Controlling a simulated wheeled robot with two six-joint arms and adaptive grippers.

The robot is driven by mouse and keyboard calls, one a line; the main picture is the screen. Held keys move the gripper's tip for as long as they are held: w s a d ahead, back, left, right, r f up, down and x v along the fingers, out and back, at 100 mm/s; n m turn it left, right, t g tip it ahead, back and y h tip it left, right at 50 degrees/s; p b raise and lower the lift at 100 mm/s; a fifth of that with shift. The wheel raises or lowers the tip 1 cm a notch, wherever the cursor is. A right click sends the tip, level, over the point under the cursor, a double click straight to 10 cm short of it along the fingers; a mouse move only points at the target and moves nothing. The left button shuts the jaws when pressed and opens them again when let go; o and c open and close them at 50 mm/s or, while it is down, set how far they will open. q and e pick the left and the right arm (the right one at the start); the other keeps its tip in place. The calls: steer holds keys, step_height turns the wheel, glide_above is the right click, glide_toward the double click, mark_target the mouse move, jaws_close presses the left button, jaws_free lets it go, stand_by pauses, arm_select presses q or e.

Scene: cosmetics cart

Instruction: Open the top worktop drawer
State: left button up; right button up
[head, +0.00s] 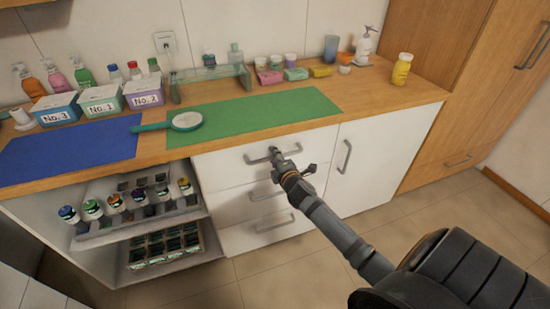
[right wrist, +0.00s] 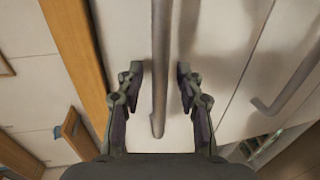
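The top worktop drawer (head: 222,164) is a white front under the wooden worktop, and it looks closed flush with the cabinet. Its grey bar handle (head: 290,152) runs across the front. My right gripper (head: 277,156) is at this handle, covering its middle part in the head view. In the right wrist view, the drawer handle (right wrist: 160,60) stands between the two fingers of the right gripper (right wrist: 161,72). The fingers are open, with a gap on each side of the bar. My left gripper is not in view.
Below are two more drawers, with a middle handle (head: 268,194) and a lower handle (head: 274,223). A cabinet door handle (head: 345,157) is to the right. An open shelf with bottles (head: 140,197) is left. A green mat (head: 250,118) and a magnifier (head: 186,121) lie on the worktop.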

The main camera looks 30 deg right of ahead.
jaws_close()
stand_by(0.5)
